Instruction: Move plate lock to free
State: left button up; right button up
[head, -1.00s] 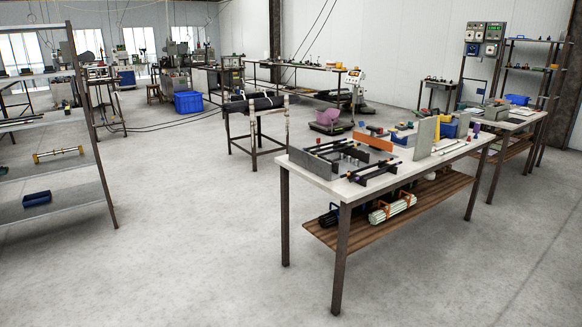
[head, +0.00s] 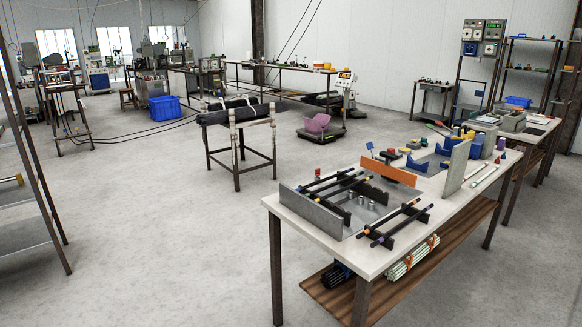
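The work table (head: 283,208) stands at the right with a fixture on it. The fixture has a grey upright plate (head: 312,212) at its left end, an orange plate (head: 389,172) behind the middle, and a taller grey plate (head: 455,167) further right. Dark rods (head: 398,222) with purple and orange ends lie on black supports. A small red part (head: 318,171) and a blue flag-like part (head: 370,147) show by the plates. I cannot tell which part is the plate lock or how it is set. Neither of my grippers is in view.
The table's lower wooden shelf (head: 436,257) holds bundled white rods (head: 411,258). A stand with black rolls (head: 236,113) is behind it, with a pink bin (head: 317,123) on a floor platform. A shelf rack (head: 25,235) is at the left. Open floor lies left of the table.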

aim_at(370, 147)
jog(key=i+j+z, duration=0.1)
jog(key=i+z, duration=0.2)
jog(key=i, duration=0.2)
jog(key=i+j+z, duration=0.3)
jog(key=i, duration=0.2)
jog(key=i+j+z, duration=0.3)
jog(key=i, duration=0.2)
